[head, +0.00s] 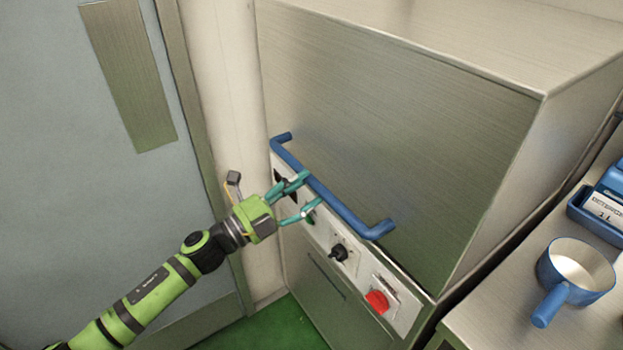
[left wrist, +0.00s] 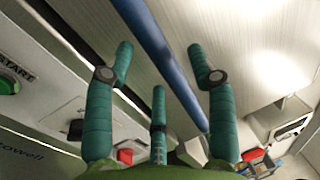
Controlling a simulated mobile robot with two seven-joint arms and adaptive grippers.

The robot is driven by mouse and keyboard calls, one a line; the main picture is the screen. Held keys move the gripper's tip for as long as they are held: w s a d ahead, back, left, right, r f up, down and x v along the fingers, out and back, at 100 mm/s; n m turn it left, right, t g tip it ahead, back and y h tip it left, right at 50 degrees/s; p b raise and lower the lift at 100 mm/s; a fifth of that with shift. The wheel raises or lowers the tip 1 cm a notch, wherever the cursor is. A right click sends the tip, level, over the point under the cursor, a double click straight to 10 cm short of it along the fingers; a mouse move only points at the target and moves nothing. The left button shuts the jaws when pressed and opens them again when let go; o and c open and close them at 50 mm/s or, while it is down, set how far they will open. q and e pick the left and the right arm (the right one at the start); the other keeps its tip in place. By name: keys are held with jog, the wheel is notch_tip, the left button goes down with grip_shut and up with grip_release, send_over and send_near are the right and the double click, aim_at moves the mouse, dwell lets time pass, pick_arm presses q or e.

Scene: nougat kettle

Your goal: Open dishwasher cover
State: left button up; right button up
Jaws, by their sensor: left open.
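The dishwasher cover (head: 400,130) is a large brushed-metal hood, and it is down on the machine's lower body. A blue bar handle (head: 345,211) runs along its lower front edge. My left gripper (head: 306,192) is open at the handle's left half, with its teal fingers pointing toward the bar. In the left wrist view, the handle (left wrist: 165,55) crosses between the spread fingers of the gripper (left wrist: 160,50). The fingers are not closed on it, and I cannot tell whether any touches it. My right gripper is not in view.
Below the handle is a control panel with a black knob (head: 338,252) and a red switch (head: 377,301). A grey door (head: 60,150) stands at the left. A counter at the right holds a blue-handled pan (head: 577,270) and a blue container (head: 600,215). Green floor shows below.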

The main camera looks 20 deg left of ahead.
pick_arm(q)
jog(key=shift+x, duration=1.4)
jog(key=shift+a, duration=0.1)
grip_shut()
jog(key=shift+p, duration=0.3)
